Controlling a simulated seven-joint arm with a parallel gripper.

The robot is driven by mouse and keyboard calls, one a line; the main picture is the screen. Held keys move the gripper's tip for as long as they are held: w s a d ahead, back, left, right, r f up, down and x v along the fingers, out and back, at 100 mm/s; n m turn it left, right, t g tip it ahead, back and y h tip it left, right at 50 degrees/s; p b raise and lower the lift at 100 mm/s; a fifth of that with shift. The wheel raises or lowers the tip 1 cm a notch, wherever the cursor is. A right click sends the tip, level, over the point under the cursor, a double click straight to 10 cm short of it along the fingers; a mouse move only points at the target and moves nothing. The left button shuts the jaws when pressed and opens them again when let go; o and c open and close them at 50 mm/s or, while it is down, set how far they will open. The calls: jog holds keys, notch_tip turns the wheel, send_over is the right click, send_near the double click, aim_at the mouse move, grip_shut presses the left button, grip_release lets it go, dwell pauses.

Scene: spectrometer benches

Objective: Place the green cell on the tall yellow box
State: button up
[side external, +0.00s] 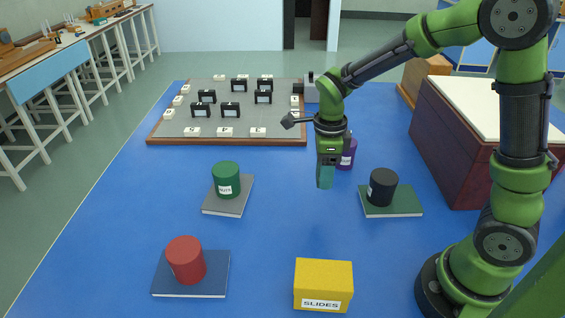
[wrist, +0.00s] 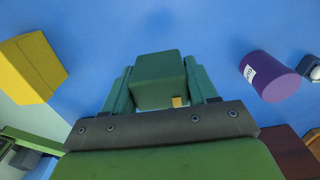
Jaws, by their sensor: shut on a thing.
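My gripper (side external: 326,180) hangs over the middle of the blue table, pointing down. In the wrist view its two green fingers (wrist: 160,76) are shut on a dark green block, the green cell (wrist: 158,84), with one finger on each side. In the side view the cell is hard to tell apart from the fingers. It appears held above the table. The yellow box (side external: 323,285), labelled SLIDES, stands at the front of the table, nearer the camera than my gripper. It also shows at the left of the wrist view (wrist: 30,68). Its top is bare.
A purple cylinder (side external: 347,153) stands close behind my gripper. A black cylinder (side external: 383,187) on a green pad is to the right. A green cylinder (side external: 226,180) and a red cylinder (side external: 187,260) stand on pads to the left. A grey board (side external: 229,110) lies behind.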

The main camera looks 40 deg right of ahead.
jog(key=s+a+r+n, duration=0.2)
jog(key=a+r+n, duration=0.15)
jog(key=a, duration=0.45)
notch_tip(320, 180, up, 4)
jog(key=n, duration=0.6)
send_over(323, 274)
notch_tip(323, 274, down, 3)
jog(key=shift+s+d+f, duration=0.1)
jog(key=shift+f, duration=2.3)
jog(key=shift+f, duration=0.1)
jog(key=o, duration=1.1)
jog(key=shift+o, duration=0.2)
